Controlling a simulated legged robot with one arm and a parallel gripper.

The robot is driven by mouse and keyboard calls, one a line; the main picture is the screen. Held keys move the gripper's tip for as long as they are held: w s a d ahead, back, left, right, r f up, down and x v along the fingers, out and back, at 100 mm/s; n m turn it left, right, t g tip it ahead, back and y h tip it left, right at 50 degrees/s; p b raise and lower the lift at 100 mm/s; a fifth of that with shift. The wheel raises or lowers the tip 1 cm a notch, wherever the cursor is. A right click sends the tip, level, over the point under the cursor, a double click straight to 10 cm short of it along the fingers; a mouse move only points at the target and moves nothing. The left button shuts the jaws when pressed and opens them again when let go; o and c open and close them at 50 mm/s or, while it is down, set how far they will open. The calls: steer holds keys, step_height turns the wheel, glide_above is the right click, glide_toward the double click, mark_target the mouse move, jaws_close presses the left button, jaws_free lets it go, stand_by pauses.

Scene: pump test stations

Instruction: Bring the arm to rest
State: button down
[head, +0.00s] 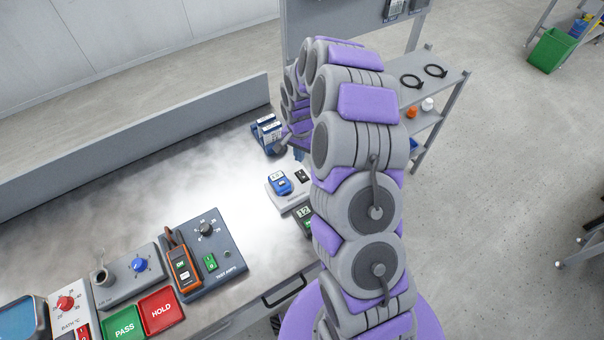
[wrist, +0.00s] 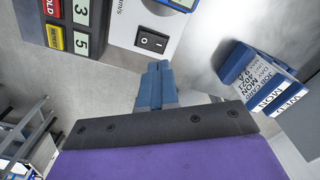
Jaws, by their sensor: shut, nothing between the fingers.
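My arm, grey with purple pads, arches up and over the right part of the bench in the head view. My gripper (head: 299,154) shows only as a small part beside the arm, close to the blue card holder; the arm hides much of it. In the wrist view my gripper (wrist: 158,82) has its blue fingers together, with nothing between them. The fingertips show just below a pale unit with a black rocker switch (wrist: 152,41); whether they touch it I cannot tell.
A blue holder with job cards (head: 267,134) stands near the gripper, also in the wrist view (wrist: 262,80). A pale pump unit (head: 289,190), an orange meter (head: 183,268), and green PASS (head: 124,323) and red HOLD (head: 161,311) trays line the bench. Shelves (head: 437,82) stand behind right.

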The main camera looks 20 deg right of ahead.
stand_by(0.4)
steer(key=s+a+r+n, duration=0.3)
steer(key=s+r, duration=0.5)
steer(key=r, duration=0.1)
steer(key=s+a+r+n, duration=0.3)
steer(key=s+r, duration=0.4)
steer(key=r, duration=0.1)
steer(key=s+r+n+g, duration=0.1)
steer(key=s+r+n, duration=0.1)
steer(key=s, duration=0.9)
steer(key=s+a+r+n+b, duration=0.1)
steer(key=s+r, duration=0.3)
steer(key=s, duration=0.8)
steer(key=shift+s+r+n+g, duration=0.25)
steer(key=shift+n+g, duration=0.15)
